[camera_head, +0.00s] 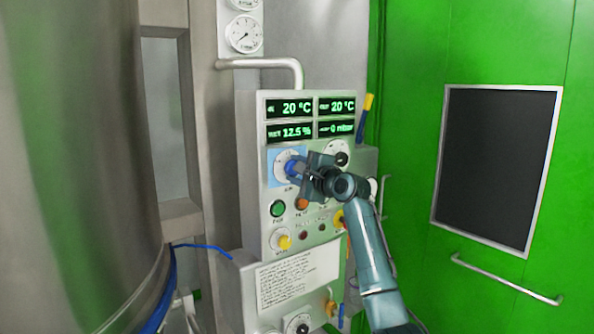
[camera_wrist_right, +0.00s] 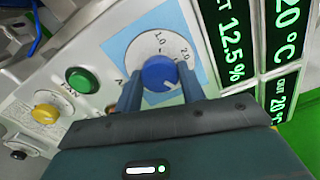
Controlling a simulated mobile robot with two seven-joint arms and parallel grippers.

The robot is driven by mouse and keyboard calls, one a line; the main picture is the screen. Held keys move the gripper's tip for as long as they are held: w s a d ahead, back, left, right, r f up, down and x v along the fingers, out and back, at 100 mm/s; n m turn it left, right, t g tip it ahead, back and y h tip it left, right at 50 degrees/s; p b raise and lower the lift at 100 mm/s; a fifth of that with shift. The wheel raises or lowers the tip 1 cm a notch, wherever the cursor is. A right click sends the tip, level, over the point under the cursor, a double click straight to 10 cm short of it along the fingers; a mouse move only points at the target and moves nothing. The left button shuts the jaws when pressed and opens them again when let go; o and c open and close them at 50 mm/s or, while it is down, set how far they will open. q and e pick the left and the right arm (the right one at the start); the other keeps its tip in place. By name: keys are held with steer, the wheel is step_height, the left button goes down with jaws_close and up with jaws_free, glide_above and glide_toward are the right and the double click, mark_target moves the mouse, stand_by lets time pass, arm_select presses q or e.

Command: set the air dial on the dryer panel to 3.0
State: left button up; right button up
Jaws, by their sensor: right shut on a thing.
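The dryer panel (camera_head: 250,160) stands upright in the head view, with the air dial (camera_head: 280,164) at its upper left on a light blue square. In the right wrist view the air dial's blue knob (camera_wrist_right: 160,73) sits on a white scale with small numbers. My right gripper (camera_head: 295,168) is at the dial, and in the right wrist view its two fingers (camera_wrist_right: 163,84) are on either side of the blue knob, shut on it. The white mark on the knob is too small to read against the scale. My left gripper is not in view.
Green displays (camera_head: 290,107) are above the dial. A green button (camera_head: 278,209) and a yellow knob (camera_head: 284,242) are below it. A black knob (camera_head: 341,158) is to its right, close to my gripper. A large steel vessel (camera_head: 80,150) stands at left.

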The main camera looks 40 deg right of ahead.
steer(key=o, duration=1)
steer(key=shift+c, duration=0.2)
steer(key=shift+s, duration=0.1)
arm_select(q)
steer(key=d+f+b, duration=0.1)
steer(key=b, duration=0.2)
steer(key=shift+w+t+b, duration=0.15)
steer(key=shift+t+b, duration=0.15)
steer(key=shift+b, duration=0.05)
arm_select(e)
steer(key=s+a, duration=0.1)
steer(key=s, duration=1.2)
steer(key=shift+a, duration=0.2)
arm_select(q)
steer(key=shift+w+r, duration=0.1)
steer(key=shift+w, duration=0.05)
arm_select(e)
steer(key=shift+w, duration=0.1)
